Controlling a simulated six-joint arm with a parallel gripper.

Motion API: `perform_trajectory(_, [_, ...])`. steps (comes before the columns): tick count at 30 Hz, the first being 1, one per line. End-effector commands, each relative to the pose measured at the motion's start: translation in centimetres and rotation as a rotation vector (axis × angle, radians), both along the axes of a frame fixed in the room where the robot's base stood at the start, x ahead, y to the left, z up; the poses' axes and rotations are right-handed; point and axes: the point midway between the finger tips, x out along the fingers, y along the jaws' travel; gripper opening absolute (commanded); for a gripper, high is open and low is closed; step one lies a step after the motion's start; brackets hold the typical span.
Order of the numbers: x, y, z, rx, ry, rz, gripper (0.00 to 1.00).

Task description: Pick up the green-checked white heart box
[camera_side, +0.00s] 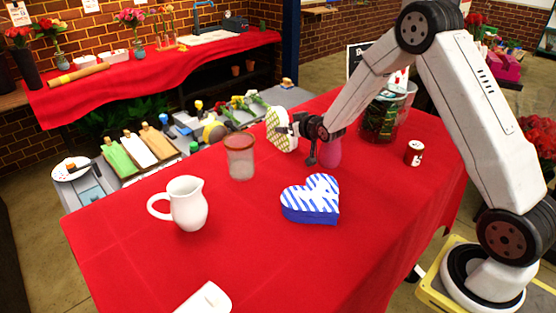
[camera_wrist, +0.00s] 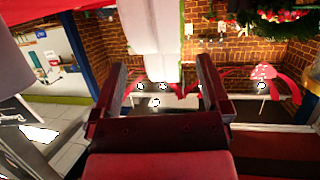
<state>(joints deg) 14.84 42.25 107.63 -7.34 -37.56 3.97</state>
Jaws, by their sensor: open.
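The green-checked white heart box (camera_side: 277,130) is at the far edge of the red table in the side view, tipped up with its checked face showing. My gripper (camera_side: 291,131) is right at the box's right side, and its fingertips are partly hidden there. In the wrist view my open gripper (camera_wrist: 162,75) has a finger on each side, with the box (camera_wrist: 155,40) as a white shape with green edges in line with the gap. I cannot tell whether the fingers touch it or what supports it.
A blue-striped heart box (camera_side: 311,198), a white pitcher (camera_side: 187,204) and a glass cup (camera_side: 240,157) stand on the red table (camera_side: 250,260).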

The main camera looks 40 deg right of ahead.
Motion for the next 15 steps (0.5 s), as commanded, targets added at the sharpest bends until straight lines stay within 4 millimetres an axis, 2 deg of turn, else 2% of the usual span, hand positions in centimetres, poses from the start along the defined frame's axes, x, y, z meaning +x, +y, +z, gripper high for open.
perform_trajectory(9, [2.8,-0.3,-1.1,0.000,0.001,0.000,0.97])
perform_trajectory(15, [3.8,-0.5,-1.6,0.000,0.001,0.000,0.97])
